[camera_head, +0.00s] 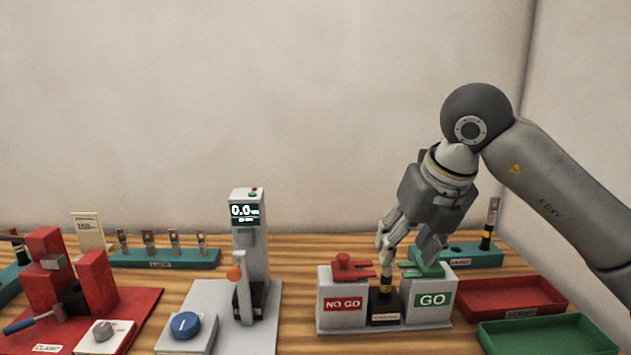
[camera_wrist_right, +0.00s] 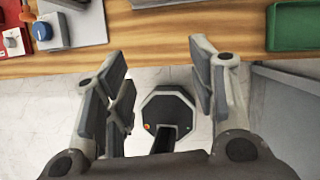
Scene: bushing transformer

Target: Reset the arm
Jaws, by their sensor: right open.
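My right arm comes in from the right in the head view, bent at a dark round joint. My right gripper (camera_head: 410,252) points down and overlaps the go/no-go gauge stand in the picture. In the right wrist view the fingers of this gripper (camera_wrist_right: 160,90) are spread apart with nothing between them. Pale floor shows between and below the fingers there, with the wooden bench's front edge (camera_wrist_right: 165,62) beyond. My left gripper is not in view.
The gauge stand has a red NO GO block (camera_head: 343,300), a green-labelled GO block (camera_head: 430,300) and a dark part upright between them (camera_head: 386,279). Red (camera_head: 512,298) and green (camera_head: 548,337) trays lie right. A press with display (camera_head: 247,245) and red clamp (camera_head: 95,285) stand left.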

